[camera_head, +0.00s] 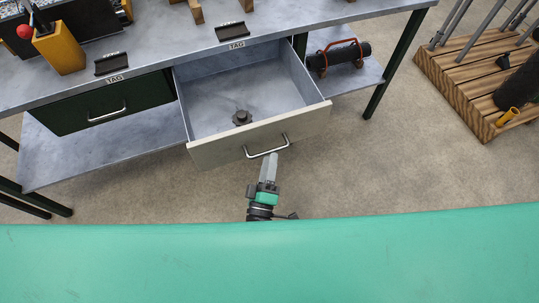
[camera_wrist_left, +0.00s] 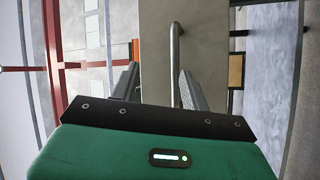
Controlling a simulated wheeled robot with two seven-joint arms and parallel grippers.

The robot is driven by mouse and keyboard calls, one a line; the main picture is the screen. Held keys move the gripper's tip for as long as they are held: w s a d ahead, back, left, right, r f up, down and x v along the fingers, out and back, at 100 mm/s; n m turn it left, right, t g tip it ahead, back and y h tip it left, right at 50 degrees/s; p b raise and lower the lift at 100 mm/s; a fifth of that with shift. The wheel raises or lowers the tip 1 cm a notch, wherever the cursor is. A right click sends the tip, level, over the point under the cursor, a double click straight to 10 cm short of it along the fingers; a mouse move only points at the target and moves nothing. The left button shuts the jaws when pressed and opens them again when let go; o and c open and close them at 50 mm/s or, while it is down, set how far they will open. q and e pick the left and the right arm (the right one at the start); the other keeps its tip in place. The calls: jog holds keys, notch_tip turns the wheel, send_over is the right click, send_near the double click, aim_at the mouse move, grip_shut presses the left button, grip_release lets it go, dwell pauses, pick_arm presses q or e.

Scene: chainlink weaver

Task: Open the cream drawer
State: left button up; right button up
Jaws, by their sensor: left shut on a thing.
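The cream drawer (camera_head: 215,149) is pulled well out from under the grey workbench, and its grey inside shows. Its silver bar handle (camera_head: 267,151) is on the front face; the handle also shows in the left wrist view (camera_wrist_left: 176,55) against the cream front. My left gripper (camera_head: 269,160) is at the handle from the near side, shut on it, with the fingertips at the bar. In the left wrist view the gripper (camera_wrist_left: 158,78) has a finger on either side, the handle nearer the right finger. My right gripper is not in view.
A dark knob-like part (camera_head: 241,118) lies in the drawer. A dark green drawer (camera_head: 92,109) is shut to the left. A red-handled dark roll (camera_head: 338,57) lies on the lower shelf at right. A wooden pallet (camera_head: 465,85) stands far right. Bare floor lies before the drawer.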

pick_arm(q)
jog(key=shift+s+r, duration=0.15)
jog(key=shift+s, duration=0.3)
jog(key=shift+c, duration=1)
jog(key=s+a+f+b, duration=0.1)
jog(key=s+f+b, duration=0.1)
jog(key=s+f, duration=0.2)
jog(key=shift+s+f, duration=0.15)
jog(key=shift+s, duration=1.15)
jog(key=shift+a, duration=0.1)
